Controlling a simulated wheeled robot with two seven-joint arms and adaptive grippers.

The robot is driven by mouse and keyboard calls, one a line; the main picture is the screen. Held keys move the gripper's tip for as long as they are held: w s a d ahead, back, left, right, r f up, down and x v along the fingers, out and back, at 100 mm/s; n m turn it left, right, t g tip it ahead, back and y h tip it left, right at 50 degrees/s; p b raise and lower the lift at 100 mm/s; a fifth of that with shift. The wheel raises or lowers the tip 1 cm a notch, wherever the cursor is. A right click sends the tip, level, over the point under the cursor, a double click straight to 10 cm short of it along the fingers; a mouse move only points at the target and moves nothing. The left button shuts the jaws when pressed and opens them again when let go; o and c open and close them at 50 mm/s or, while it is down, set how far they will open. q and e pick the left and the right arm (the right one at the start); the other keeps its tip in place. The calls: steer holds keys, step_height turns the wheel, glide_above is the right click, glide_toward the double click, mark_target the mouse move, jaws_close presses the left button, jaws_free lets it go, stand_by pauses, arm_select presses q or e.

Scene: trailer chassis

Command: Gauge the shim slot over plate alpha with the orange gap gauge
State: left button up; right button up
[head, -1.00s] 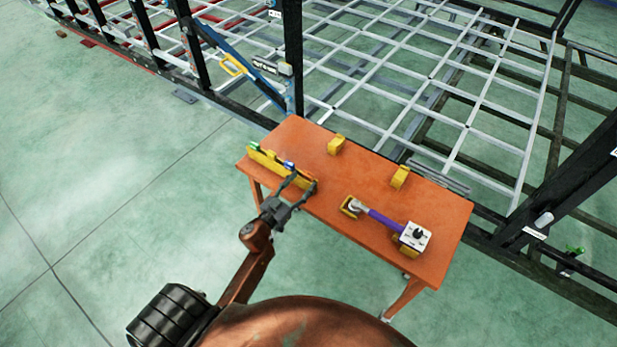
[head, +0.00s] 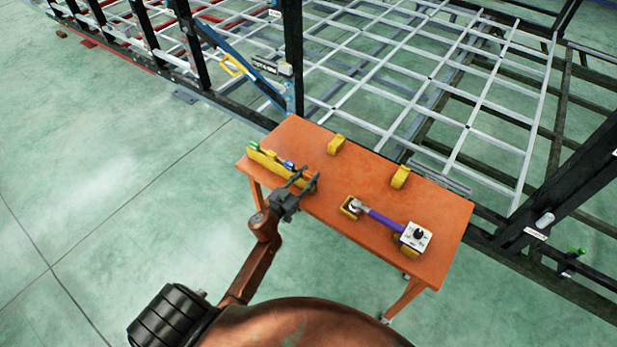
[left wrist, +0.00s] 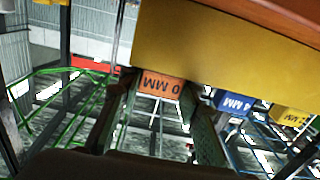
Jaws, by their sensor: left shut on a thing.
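The orange gap gauge (left wrist: 160,86), with upside-down lettering ending in "0 MM", sits between my fingers in the left wrist view, against the yellow rack (left wrist: 225,40). My left gripper (head: 306,179) is shut on it at the right end of the yellow rack (head: 268,170) on the orange table. The gauge is hidden behind the fingers in the head view. A blue gauge (left wrist: 234,102) marked "4 MM" and a yellow gauge (left wrist: 290,117) are in the same rack. I cannot make out plate alpha or its slot. My right gripper is out of view.
The orange table (head: 320,217) also holds a purple-handled tool (head: 386,219) with a white box head and two yellow blocks (head: 336,144) (head: 400,177). The chassis with its grey lattice (head: 420,75) and black posts runs along the table's far side. Green floor lies open at left.

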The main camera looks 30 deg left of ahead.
arm_select(q)
steer(key=c, duration=0.5)
steer(key=shift+r, duration=0.1)
